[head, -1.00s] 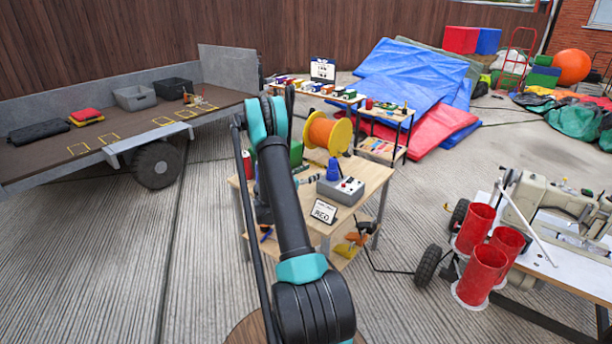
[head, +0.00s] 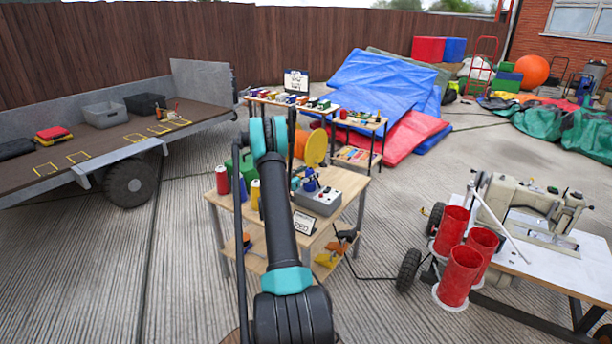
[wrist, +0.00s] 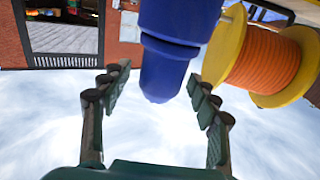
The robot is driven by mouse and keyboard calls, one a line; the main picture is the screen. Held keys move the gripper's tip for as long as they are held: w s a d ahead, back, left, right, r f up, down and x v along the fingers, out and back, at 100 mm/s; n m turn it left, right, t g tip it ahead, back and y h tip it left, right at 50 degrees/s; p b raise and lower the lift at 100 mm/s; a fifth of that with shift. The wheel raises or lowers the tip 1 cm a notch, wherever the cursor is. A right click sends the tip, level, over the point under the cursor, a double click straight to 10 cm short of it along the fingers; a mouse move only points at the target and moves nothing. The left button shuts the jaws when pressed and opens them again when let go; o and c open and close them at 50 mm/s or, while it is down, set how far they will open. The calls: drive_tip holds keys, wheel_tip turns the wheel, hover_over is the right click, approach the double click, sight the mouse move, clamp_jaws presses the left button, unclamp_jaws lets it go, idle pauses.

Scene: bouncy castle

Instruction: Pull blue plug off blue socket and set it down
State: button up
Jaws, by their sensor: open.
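A blue plug (wrist: 165,70) with a tapered end shows in the wrist view, between the fingers of my gripper (wrist: 157,82). The fingers are open, with a gap on both sides of it. A wider blue part (wrist: 180,20) joins it at the top edge; I cannot tell whether this is the socket. In the head view, a blue piece (head: 310,184) shows at the grey control box (head: 318,200) on the wooden table (head: 350,183). My gripper is largely hidden behind my arm there.
A spool with orange winding (wrist: 265,62) and yellow flanges stands close to the right finger. A red can (head: 222,180) and a yellow can (head: 255,195) stand on the table's left. Red tubes (head: 461,275) stand at right.

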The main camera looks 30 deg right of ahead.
drive_tip(key=shift+d, duration=0.1)
drive_tip(key=c, duration=1.4)
drive_tip(key=shift+r, duration=0.35)
drive_tip(key=shift+r, duration=0.35)
drive_tip(key=shift+r, duration=1.35)
drive_tip(key=shift+r, duration=0.25)
drive_tip(key=shift+r, duration=0.15)
drive_tip(key=shift+r, duration=1.85)
